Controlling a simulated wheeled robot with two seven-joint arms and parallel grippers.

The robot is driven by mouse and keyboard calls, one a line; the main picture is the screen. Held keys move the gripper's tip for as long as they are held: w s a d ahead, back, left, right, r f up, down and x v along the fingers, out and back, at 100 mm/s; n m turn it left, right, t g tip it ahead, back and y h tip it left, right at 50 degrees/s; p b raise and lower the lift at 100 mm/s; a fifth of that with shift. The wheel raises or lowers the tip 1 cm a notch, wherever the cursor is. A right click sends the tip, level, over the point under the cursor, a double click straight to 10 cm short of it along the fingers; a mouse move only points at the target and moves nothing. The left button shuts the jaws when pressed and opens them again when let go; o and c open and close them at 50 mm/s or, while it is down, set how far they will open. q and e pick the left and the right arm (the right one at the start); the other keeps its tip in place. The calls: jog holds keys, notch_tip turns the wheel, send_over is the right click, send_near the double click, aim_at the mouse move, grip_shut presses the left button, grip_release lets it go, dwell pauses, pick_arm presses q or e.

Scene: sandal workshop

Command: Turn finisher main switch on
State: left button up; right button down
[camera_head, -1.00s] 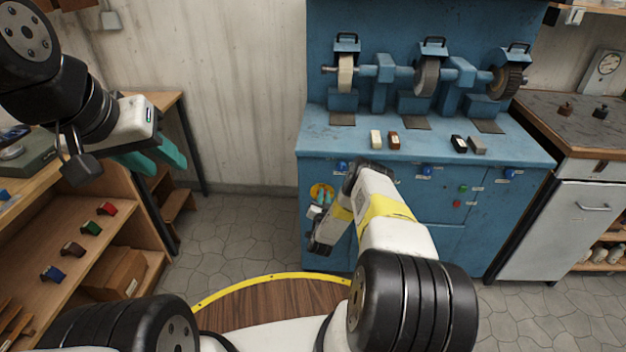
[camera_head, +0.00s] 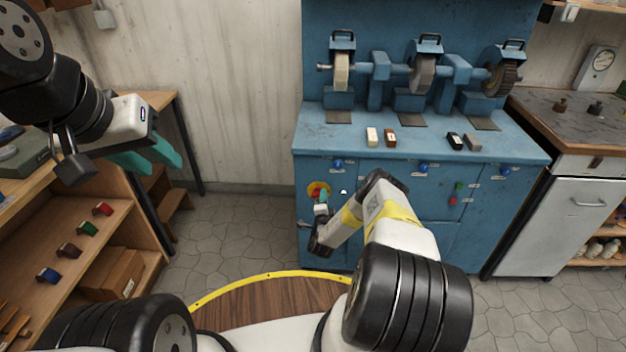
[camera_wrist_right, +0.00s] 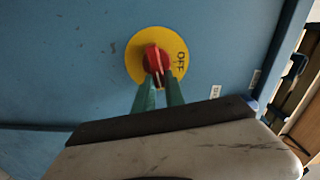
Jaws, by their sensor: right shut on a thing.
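The main switch is a red knob (camera_wrist_right: 154,62) on a round yellow plate (camera_wrist_right: 134,58) on the finisher's blue front. The letters OFF stand on the plate, to the right of the knob in the right wrist view. In the head view the yellow plate (camera_head: 313,188) is at the cabinet's left, partly covered by my gripper. My right gripper (camera_wrist_right: 160,84) has its green fingers shut on the red knob, one on each side; it also shows in the head view (camera_head: 321,198). My left gripper (camera_head: 150,159) is open and empty, beside the left shelf.
The blue finisher (camera_head: 445,240) carries several wheels on top and small blocks on its ledge. Other blue knobs (camera_head: 423,168) and green and red buttons (camera_head: 456,193) are on its front. A wooden shelf (camera_head: 120,235) stands left, a grey cabinet (camera_head: 545,225) right.

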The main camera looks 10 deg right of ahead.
jog(key=shift+f+m, duration=0.3)
jog(key=shift+m, duration=0.9)
jog(key=c, duration=1.4)
grip_release()
jog(key=v, duration=0.8)
